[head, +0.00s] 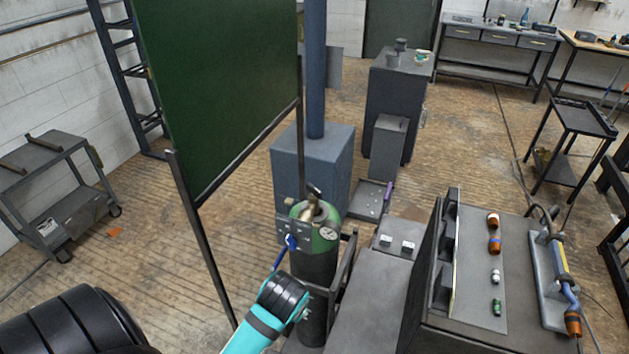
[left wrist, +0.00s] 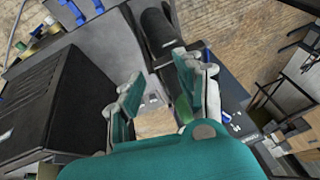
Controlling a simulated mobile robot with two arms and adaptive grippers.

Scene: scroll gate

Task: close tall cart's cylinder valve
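The gas cylinder (head: 317,262) stands upright in the head view, with a green shoulder and a dark body. Its brass-coloured valve (head: 312,203) is on top, with a dark lever-like part. A small round gauge (head: 328,233) and a blue part (head: 290,242) are near it. My teal and black left arm reaches up from the bottom, in front of the cylinder's lower body and below the valve. My left gripper (left wrist: 160,76) is open in the left wrist view, with nothing seen between its teal fingers. My right gripper is not in view.
A dark cart top (head: 470,270) with coloured fittings is right of the cylinder. A green screen (head: 220,90) on dark posts stands left, close to the cylinder. A blue-grey box (head: 335,163) with a column is behind. A low grey cart (head: 45,180) stands far left.

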